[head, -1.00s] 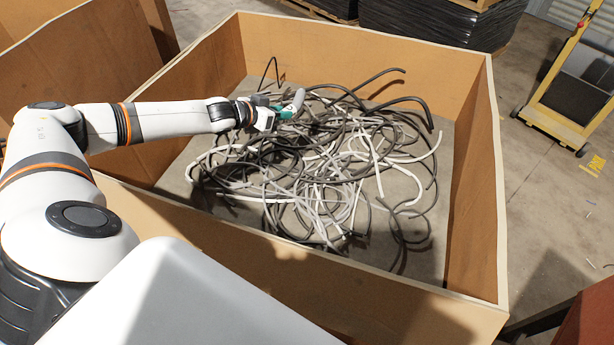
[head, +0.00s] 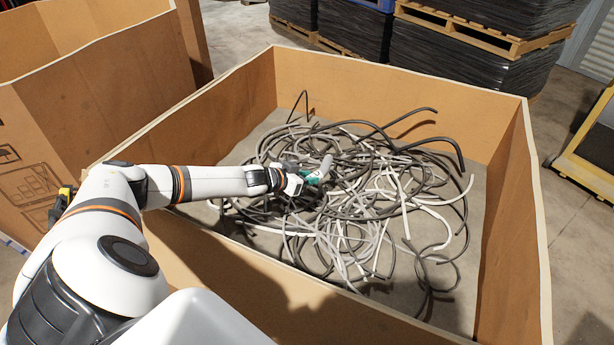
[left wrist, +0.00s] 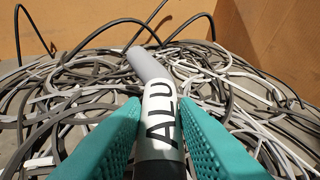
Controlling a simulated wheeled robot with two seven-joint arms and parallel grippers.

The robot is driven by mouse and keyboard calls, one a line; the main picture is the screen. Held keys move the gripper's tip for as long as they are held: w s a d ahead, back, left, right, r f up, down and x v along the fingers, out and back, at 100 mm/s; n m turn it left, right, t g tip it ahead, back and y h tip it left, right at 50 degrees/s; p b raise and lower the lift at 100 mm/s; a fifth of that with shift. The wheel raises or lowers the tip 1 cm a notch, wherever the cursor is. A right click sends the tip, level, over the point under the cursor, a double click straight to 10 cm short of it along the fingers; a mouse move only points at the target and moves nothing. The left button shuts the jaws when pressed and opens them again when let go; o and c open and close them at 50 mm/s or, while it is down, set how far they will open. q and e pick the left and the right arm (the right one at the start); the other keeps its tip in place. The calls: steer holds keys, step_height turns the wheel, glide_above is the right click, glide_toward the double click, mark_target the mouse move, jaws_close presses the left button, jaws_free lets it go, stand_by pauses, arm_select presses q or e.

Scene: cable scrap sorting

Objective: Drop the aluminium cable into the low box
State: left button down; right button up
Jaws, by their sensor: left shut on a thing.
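My left gripper (head: 314,176) has green fingers and is shut on the aluminium cable (head: 325,164). In the left wrist view the fingers (left wrist: 158,118) clasp this thick grey cable (left wrist: 148,66) from both sides, over a white band marked ALU. Its grey end points away from me, over the tangled cables. The gripper is inside the large cardboard box, over the pile; I cannot tell the exact height. Two cardboard boxes show at the left, a nearer one (head: 95,105) and one behind it; I cannot tell which is the low box. My right gripper is not in view.
The large cardboard box (head: 400,80) holds a heap of black, grey and white cables (head: 380,205). Its front wall (head: 235,255) runs below my left arm. Wrapped pallets (head: 465,55) stand behind it, and a yellow cart (head: 590,150) stands at the right.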

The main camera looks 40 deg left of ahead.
arm_select(q)
steer(key=shift+f, duration=0.15)
steer(key=shift+f, duration=0.5)
steer(key=c, duration=1.1)
jaws_free()
steer(key=shift+r, duration=0.1)
steer(key=shift+r, duration=0.3)
steer(key=shift+p+v, duration=1.15)
steer(key=shift+v, duration=5)
steer(key=shift+w+r, duration=0.1)
steer(key=shift+r, duration=0.05)
